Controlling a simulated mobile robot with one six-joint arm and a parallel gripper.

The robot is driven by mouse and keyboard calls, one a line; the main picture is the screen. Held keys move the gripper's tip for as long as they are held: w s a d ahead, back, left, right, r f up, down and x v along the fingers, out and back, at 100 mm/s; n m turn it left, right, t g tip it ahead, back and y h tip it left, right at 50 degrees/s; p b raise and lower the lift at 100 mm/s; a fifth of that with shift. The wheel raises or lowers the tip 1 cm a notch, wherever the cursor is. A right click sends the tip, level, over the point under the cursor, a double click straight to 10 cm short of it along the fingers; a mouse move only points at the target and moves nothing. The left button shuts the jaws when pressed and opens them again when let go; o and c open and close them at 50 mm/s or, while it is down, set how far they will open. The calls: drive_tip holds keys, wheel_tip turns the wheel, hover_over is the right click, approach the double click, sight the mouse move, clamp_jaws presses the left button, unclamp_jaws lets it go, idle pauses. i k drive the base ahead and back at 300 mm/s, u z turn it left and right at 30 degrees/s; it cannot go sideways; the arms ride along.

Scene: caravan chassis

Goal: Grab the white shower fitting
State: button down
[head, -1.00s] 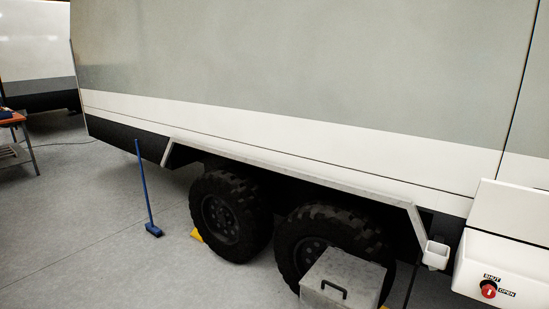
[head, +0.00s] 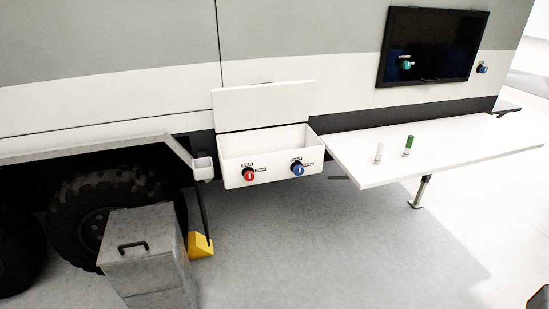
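A small white cylindrical piece (head: 379,153), which looks like the white shower fitting, stands upright on the white fold-out table (head: 450,148) at the right of the head view. A similar piece with a green upper part (head: 408,146) stands just to its right, apart from it. Both are small, so fine detail cannot be told. My gripper is not in view.
An open white box (head: 262,158) with a red and a blue knob is left of the table. A black panel (head: 432,45) is on the wall above. A grey metal box (head: 146,255) and yellow wheel chock (head: 201,245) stand on the floor. Floor before the table is clear.

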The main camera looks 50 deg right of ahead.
sight(381, 145)
drive_tip(key=z, duration=4.4)
drive_tip(key=i, duration=0.1)
drive_tip(key=u, duration=2.9)
drive_tip(key=k, duration=0.95)
drive_tip(key=u, duration=0.15)
drive_tip(key=i, duration=0.6)
